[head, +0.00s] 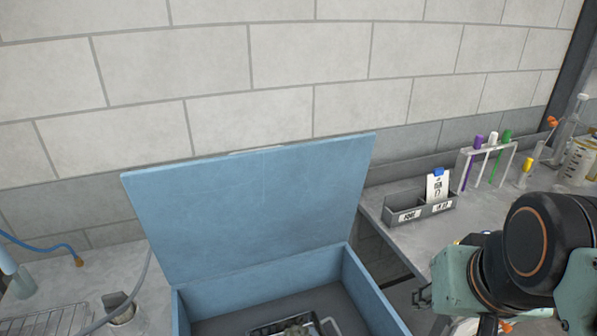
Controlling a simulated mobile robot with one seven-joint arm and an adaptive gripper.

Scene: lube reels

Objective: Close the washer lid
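The washer is a blue open-topped box (365,285) at the bottom centre of the head view. Its blue lid (255,210) stands raised and tilted slightly back toward the wall, hinged at the box's back edge. A dark wire basket (331,325) with some small parts in it sits inside the box, cut off by the frame's lower edge. My arm is at the right, to the right of the box and apart from the lid. My gripper's fingers cannot be made out, so I cannot tell whether it is open or shut.
A grey bench (480,213) on the right holds a labelled grey tray (422,211), a rack of coloured tubes (487,160) and bottles. A left bench (110,262) carries a wire rack (45,320), a metal cup (120,308) and a blue hose (40,246). A block wall stands behind.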

